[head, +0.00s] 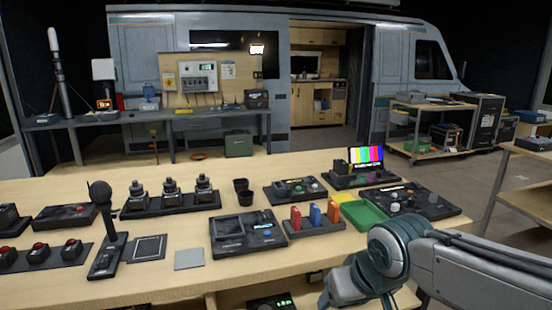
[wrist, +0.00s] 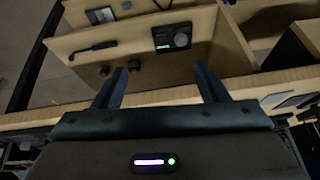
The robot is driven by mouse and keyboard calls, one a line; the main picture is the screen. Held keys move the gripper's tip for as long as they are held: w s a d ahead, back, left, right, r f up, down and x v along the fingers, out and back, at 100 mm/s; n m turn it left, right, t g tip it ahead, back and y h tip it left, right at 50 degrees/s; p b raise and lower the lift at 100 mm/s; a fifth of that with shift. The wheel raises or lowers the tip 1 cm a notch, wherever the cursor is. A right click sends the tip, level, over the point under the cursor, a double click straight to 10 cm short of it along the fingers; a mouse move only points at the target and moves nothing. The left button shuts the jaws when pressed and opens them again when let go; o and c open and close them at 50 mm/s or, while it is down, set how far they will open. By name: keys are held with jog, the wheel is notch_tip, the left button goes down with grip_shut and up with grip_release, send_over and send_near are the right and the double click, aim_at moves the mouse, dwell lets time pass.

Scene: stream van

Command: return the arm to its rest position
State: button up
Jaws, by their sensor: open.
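My arm (head: 400,262) reaches in from the lower right in the head view and bends down at the table's front edge. My gripper is hidden below the frame there. In the wrist view my gripper (wrist: 160,82) shows two dark fingers spread apart with nothing between them. Its fingers point toward shelves with a small black device (wrist: 172,38) that has a dial and a green display. The gripper appears apart from the shelves and the device.
The wooden table (head: 130,272) carries a microphone (head: 101,195), a black device with a small screen (head: 245,235), coloured upright pieces (head: 315,215) and a green tray (head: 358,215). A cart (head: 425,105) stands at the back right. Floor shows between table and van.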

jog(key=s+d+r+m+g+h+p, duration=0.1)
jog(key=s+d+r+m+p, duration=0.1)
jog(key=s+r+p, duration=0.5)
notch_tip(320, 180, up, 2)
jog(key=p, duration=0.6)
jog(key=shift+s+d+m+g+h, duration=0.2)
jog(key=shift+s+m+g+h, duration=0.1)
jog(key=shift+g+h, duration=0.1)
jog(key=shift+w, duration=0.1)
